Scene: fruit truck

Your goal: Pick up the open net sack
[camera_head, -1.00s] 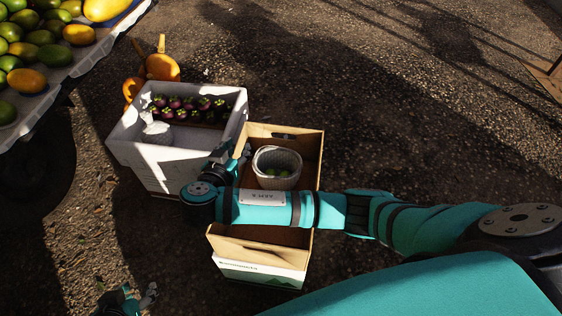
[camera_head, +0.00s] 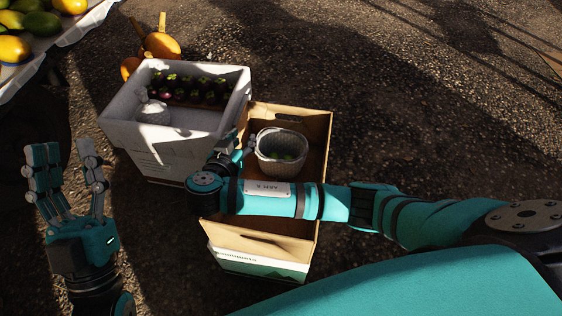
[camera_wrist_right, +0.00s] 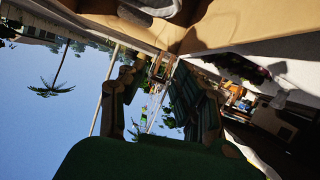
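My left gripper (camera_head: 68,172) is open and empty, fingers up, left of the boxes.
A white crate (camera_head: 173,139) beside the cardboard box holds dark purple fruit (camera_head: 197,88) and a white netted bundle (camera_head: 153,112). Orange gourds (camera_head: 161,46) lie behind it. A fruit stall (camera_head: 75,35) is at top left. My right forearm crosses over the cardboard box. Open ground lies right.

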